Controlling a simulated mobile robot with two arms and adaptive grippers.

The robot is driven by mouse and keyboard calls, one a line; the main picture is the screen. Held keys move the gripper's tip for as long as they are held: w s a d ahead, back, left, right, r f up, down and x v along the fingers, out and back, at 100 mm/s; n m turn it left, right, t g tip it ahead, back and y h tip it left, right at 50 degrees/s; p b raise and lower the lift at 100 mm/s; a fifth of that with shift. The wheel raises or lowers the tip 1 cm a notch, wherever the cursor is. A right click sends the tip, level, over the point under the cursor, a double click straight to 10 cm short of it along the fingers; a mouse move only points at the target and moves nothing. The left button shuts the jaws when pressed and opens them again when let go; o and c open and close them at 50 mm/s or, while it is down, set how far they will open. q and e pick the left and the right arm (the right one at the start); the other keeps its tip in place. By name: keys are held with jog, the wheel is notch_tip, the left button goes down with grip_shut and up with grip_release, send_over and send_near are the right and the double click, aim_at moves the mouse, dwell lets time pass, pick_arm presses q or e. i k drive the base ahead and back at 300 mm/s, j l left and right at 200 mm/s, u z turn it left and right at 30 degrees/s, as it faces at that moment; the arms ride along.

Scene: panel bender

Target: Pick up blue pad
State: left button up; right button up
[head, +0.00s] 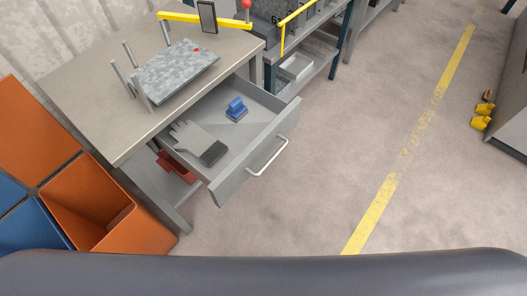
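The blue pad (236,108) is a small blue block with a raised, handle-like top. It lies inside the open grey drawer (257,143), toward the back right of it. A grey glove (188,134) with a dark cuff lies in the same drawer, to the left of the pad and apart from it. Neither of my grippers shows in the head view.
The drawer with its handle (270,158) juts out from the workbench (85,87). A metal plate (175,70) lies among upright pins on the bench. Orange bins (75,190) stand at left. A red item (176,168) sits below the drawer.

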aim_at(236, 110)
jog(key=u, duration=3)
jog(key=z, duration=2.75)
jog(key=i+l+u, duration=0.2)
jog(key=l, duration=0.25)
jog(key=i+l+u, duration=0.2)
jog(key=l, duration=0.3)
jog(key=l+u, duration=0.2)
jog(key=l, duration=0.3)
